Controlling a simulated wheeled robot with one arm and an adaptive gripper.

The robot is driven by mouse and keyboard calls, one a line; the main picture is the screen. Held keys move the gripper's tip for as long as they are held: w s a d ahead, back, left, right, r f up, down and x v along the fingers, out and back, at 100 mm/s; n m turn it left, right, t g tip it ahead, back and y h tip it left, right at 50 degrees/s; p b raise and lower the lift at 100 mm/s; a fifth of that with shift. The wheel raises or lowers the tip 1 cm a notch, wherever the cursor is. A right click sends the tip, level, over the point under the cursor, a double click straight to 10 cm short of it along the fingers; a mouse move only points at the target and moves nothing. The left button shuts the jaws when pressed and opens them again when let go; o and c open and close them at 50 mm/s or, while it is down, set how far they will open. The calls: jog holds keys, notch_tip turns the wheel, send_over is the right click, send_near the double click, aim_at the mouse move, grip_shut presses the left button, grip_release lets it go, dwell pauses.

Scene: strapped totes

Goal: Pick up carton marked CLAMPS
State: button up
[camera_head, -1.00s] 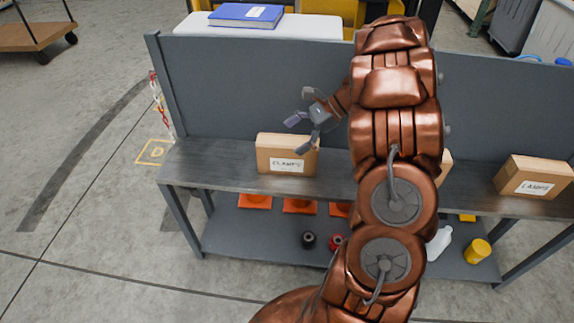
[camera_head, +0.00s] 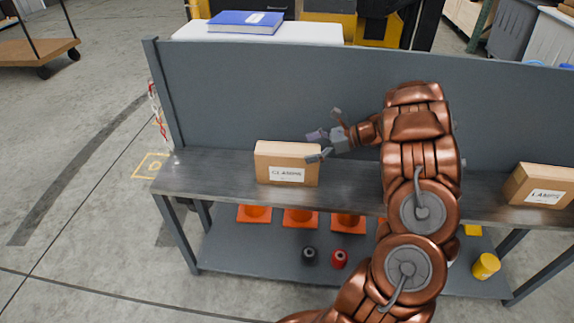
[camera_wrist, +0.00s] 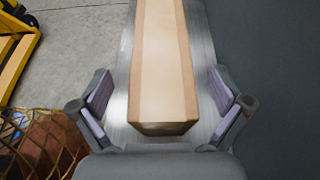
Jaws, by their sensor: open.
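The carton marked CLAMPS (camera_head: 286,162) is a tan box with a white label, standing upright on the grey bench top. In the wrist view the carton (camera_wrist: 163,60) runs lengthwise away from me, its near end close to my palm. My gripper (camera_head: 313,147) is open and empty at the carton's upper right end, pointing left. In the wrist view a finger with a purple pad stands on each side of the carton's near end, with a gap on both sides. The near finger overlaps the carton's top right corner in the head view.
Another carton (camera_head: 540,186), its label reading like LAMPS, stands farther right on the bench (camera_head: 225,178). A grey back panel (camera_head: 250,90) rises behind. Orange cones (camera_head: 300,217) and a yellow can (camera_head: 486,266) sit on the lower shelf. The bench left of the CLAMPS carton is clear.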

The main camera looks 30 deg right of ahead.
aim_at(292, 149)
jog(key=shift+w+a+f, duration=0.15)
jog(key=shift+w+a, duration=0.8)
jog(key=shift+a, duration=0.15)
jog(key=shift+x, duration=1)
jog(key=shift+c, duration=0.3)
jog(key=c, duration=1.7)
jog(key=shift+c, duration=0.5)
